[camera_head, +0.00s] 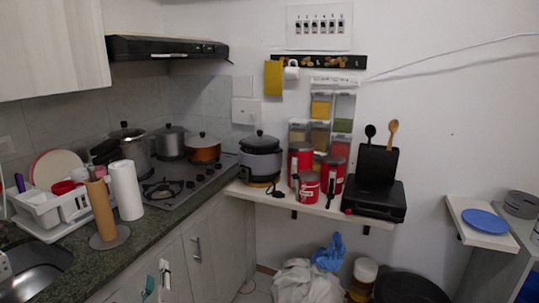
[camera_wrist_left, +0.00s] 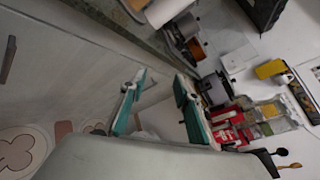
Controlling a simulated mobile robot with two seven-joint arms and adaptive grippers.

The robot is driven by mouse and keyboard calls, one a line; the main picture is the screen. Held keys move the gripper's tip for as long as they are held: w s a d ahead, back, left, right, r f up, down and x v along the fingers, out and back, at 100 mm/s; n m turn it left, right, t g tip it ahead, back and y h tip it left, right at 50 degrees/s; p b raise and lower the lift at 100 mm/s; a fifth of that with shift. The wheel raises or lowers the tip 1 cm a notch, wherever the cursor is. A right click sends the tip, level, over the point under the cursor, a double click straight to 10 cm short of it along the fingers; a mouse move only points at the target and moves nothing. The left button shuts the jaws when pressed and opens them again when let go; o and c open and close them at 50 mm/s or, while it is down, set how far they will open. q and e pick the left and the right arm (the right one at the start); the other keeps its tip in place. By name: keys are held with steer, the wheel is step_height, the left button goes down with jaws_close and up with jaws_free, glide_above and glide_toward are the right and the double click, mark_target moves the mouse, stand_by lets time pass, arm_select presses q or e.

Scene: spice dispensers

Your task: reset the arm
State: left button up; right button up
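My left gripper (camera_head: 158,281) shows at the bottom edge of the head view, low in front of the cabinet doors. Its two teal fingers stand apart in the left wrist view (camera_wrist_left: 160,80), with nothing held between them. My right gripper is in neither view. The spice dispensers (camera_head: 320,108) hang on the wall above the shelf, with yellow and green contents, away from my left gripper. Red canisters (camera_head: 309,187) stand on the shelf below them; they also show in the left wrist view (camera_wrist_left: 228,128).
The counter (camera_head: 75,277) holds a dish rack (camera_head: 42,208), paper roll (camera_head: 126,190) and stove with pots. A rice cooker (camera_head: 260,160) and black grill (camera_head: 374,198) stand on the wall shelf (camera_head: 328,211). Bags and bins crowd the floor below. A blue plate (camera_head: 486,221) lies at right.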

arm_select(q)
steer(key=s+d+f+n+g+h, duration=0.1)
steer(key=s+d+f+n+h, duration=0.2)
steer(key=s+f, duration=0.35)
steer(key=s+d+f+n+g+h, duration=0.1)
steer(key=s+d+f+n+h, duration=0.2)
steer(key=f, duration=0.7)
steer(key=s+d+f+n+g+h, duration=0.1)
steer(key=s+f+n, duration=0.4)
steer(key=s+n, duration=0.1)
steer(key=s+d+f+n+g+h, duration=0.1)
steer(key=s+f+n+h, duration=0.1)
steer(key=s+f+n, duration=0.3)
steer(key=s+n, duration=0.1)
steer(key=s, duration=0.3)
steer(key=shift+d+f+n, duration=0.15)
steer(key=shift+d+n, duration=0.15)
steer(key=shift+n, duration=0.1)
